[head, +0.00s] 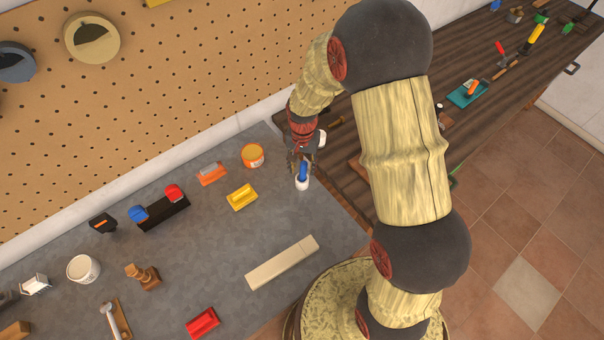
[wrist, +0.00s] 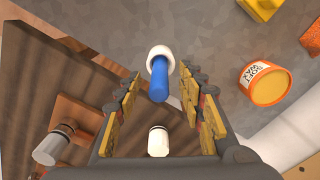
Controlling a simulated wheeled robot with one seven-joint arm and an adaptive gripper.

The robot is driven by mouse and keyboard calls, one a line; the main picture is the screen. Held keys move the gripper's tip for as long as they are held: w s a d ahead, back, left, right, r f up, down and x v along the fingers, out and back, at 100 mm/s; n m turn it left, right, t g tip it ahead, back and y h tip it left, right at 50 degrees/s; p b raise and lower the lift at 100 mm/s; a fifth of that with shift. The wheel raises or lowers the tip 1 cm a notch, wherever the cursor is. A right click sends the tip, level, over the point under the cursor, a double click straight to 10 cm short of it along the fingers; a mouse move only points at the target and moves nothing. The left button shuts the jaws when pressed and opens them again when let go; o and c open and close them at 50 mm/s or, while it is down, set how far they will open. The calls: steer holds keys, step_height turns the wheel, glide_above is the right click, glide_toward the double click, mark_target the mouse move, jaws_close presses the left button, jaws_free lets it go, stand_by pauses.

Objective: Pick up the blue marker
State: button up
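The blue marker (head: 303,169) stands roughly upright near the right edge of the grey worktop, with a white cup-like piece (head: 302,184) around its lower end. In the wrist view the blue marker (wrist: 160,84) lies between the two fingers, its far end inside the white ring (wrist: 161,53). My gripper (head: 299,160) is at the marker from above. In the wrist view my gripper (wrist: 164,77) is open, with a visible gap on each side of the marker. I cannot tell whether the white piece is a holder or part of the marker.
An orange tin (head: 253,155) and a yellow block-like tool (head: 242,197) lie to the left on the grey worktop (head: 225,255). A pegboard wall (head: 170,80) rises behind. A dark wooden bench (head: 480,60) adjoins at right. White-topped cylinders (wrist: 158,141) show near my gripper.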

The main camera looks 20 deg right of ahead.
mark_target(302, 173)
step_height(302, 173, down, 4)
steer(key=shift+a+f, duration=0.15)
steer(key=shift+c, duration=0.6)
jaws_close()
